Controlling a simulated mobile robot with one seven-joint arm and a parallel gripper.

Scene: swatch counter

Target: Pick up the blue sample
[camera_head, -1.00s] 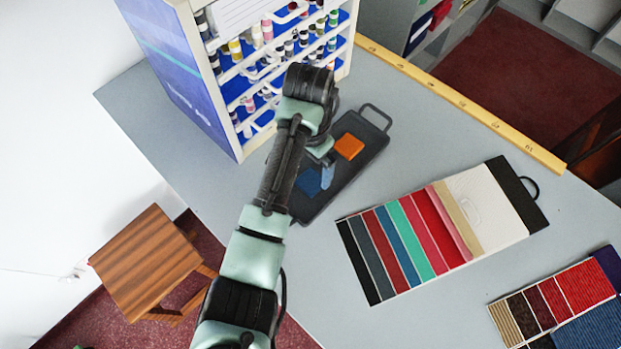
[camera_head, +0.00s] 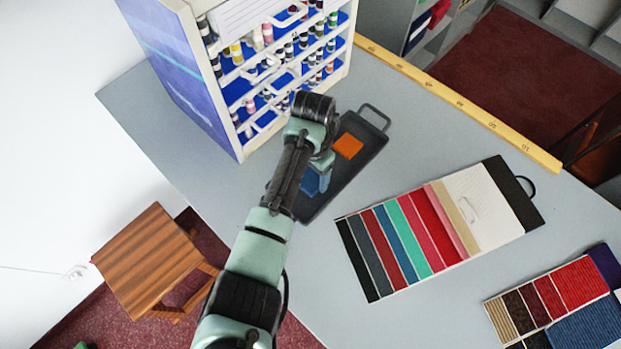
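The blue sample (camera_head: 309,182) lies on the dark tray (camera_head: 343,185), towards its near left end, partly hidden by my arm. An orange sample (camera_head: 348,146) lies on the same tray, further back and to the right. My gripper (camera_head: 324,184) points down over the tray, at the right edge of the blue sample. Its fingertips are small and partly overlap the sample in the picture. I cannot tell whether the fingers are open or shut, or whether they touch the sample.
A rack of small bottles (camera_head: 250,70) stands behind and left of the tray. A yellow ruler (camera_head: 455,98) lies along the counter's back edge. A striped swatch board (camera_head: 430,232) and another swatch card (camera_head: 560,300) lie to the right. A wooden stool (camera_head: 146,260) stands below left.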

